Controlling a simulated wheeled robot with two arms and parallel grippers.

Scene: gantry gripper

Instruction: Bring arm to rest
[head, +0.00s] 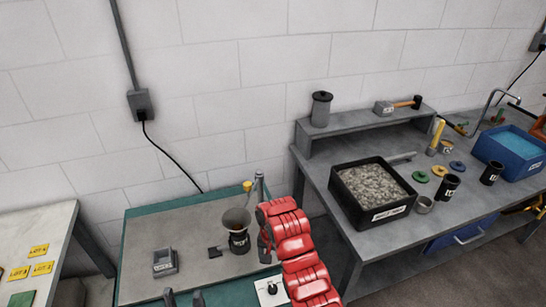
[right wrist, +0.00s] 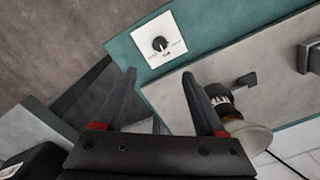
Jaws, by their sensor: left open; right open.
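My right arm (head: 290,245) is red and reaches over the right side of the teal-edged bench (head: 130,250). In the head view its gripper (head: 265,246) is partly hidden and hangs just right of a funnel (head: 236,220) above a dark labelled cup (head: 239,243). In the right wrist view the two black fingers of this gripper (right wrist: 159,77) stand wide apart with nothing between them. The cup (right wrist: 224,104) shows beyond one finger. Only two dark fingertips of my left gripper (head: 184,298) show at the bottom edge, apart and empty.
A white dial plate (head: 270,291) is at the bench's front right, by my right arm. A grey block-like holder (head: 165,262) stands on the bench's left. The right table holds a black bin of gravel (head: 345,203), cups and a blue bin (head: 500,160). A gap separates the benches.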

